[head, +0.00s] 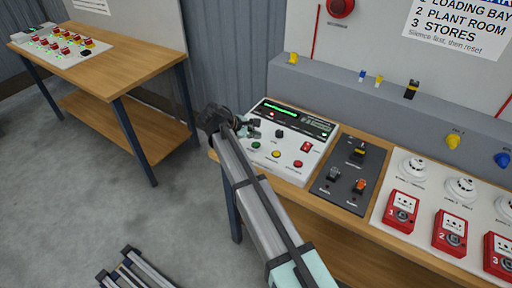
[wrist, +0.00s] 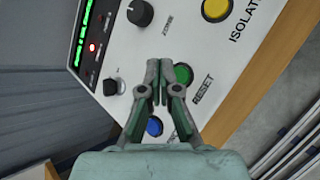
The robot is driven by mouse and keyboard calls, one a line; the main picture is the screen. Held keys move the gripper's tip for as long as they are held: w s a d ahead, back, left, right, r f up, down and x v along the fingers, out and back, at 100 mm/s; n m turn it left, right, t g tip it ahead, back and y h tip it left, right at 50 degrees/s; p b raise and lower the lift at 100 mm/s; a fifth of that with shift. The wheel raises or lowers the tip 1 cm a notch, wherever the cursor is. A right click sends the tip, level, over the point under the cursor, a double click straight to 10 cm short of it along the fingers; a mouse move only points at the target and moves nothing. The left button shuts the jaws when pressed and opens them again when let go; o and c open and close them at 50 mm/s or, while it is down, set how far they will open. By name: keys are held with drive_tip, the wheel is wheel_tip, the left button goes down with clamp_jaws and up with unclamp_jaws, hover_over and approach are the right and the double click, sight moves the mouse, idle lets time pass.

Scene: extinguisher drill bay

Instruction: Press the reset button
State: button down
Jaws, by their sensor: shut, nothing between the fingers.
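The white control panel (head: 318,150) stands on the wooden bench. In the wrist view a green button (wrist: 183,74) sits beside the RESET label (wrist: 203,90); in the head view the green button (head: 256,145) is at the panel's front left. My gripper (wrist: 157,68) is shut and empty. Its fingertips show just left of the green button in the wrist view and cover its edge. In the head view my gripper (head: 251,126) is over the panel's left side, apart from the green button. A blue button (wrist: 154,126) shows between the fingers.
A yellow button (wrist: 216,9) by the ISOLATE label, black knobs (wrist: 140,12) and a red button (head: 298,163) share the panel. A dark switch plate (head: 340,185) and red call points (head: 401,211) lie to the right. Another bench (head: 140,60) stands at left.

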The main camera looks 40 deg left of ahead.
sight(255, 145)
drive_tip(key=shift+f, duration=0.65)
drive_tip(key=shift+f, duration=0.1)
idle(0.9)
drive_tip(key=shift+f, duration=0.3)
drive_tip(key=shift+f, duration=0.5)
idle(0.7)
drive_tip(key=shift+r, duration=0.1)
drive_tip(key=shift+r+p, duration=0.35)
drive_tip(key=shift+r, duration=0.45)
drive_tip(key=shift+r+p, duration=1.45)
drive_tip(key=shift+r, duration=1.1)
